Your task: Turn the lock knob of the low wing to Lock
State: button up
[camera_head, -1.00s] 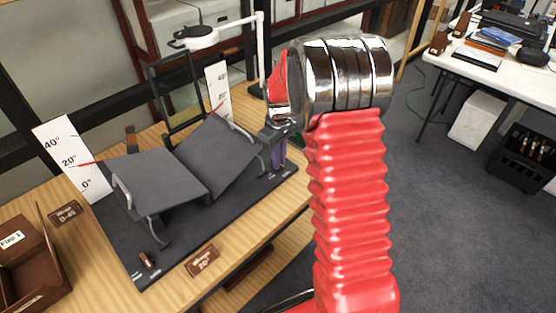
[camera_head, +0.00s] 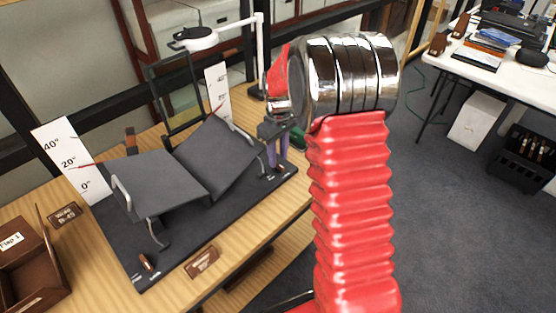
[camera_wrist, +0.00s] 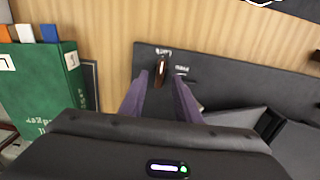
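The dark cradle base (camera_head: 215,225) carries two grey wings. The left wing (camera_head: 155,180) lies flatter; the right wing (camera_head: 215,155) tilts more steeply. One brown lock knob (camera_head: 147,262) is at the base's left front corner. Another brown lock knob (camera_wrist: 161,74) shows in the wrist view, beside two small white labels that are hard to read. My gripper (camera_head: 275,168) is at the base's right end, pointing down. In the wrist view my gripper (camera_wrist: 160,78) is open, with its purple fingers on either side of this knob and visible gaps between. This knob is hidden in the head view.
Angle scales stand behind the left wing (camera_head: 70,158) and the right wing (camera_head: 217,92). A brown box (camera_head: 25,265) and small plaques are on the wooden table. In the wrist view a green ledger (camera_wrist: 45,85) with coloured tabs is at left.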

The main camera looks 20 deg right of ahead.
aim_at(278, 163)
notch_tip(278, 163, up, 11)
jog(key=shift+r, duration=0.15)
dwell(0.8)
jog(key=s+a+r+m+t, duration=0.1)
jog(key=s+a+r+t, duration=0.1)
jog(key=s, duration=0.7)
jog(key=s+a+r+m+t, duration=0.1)
jog(key=s+a, duration=0.4)
jog(key=s, duration=0.5)
jog(key=s+a+r+m+t, duration=0.2)
jog(key=s+a+r, duration=0.2)
jog(key=s, duration=0.5)
jog(key=shift+s+a+r+m+t, duration=0.2)
jog(key=shift+s+r+m+t, duration=0.15)
jog(key=shift+r, duration=0.2)
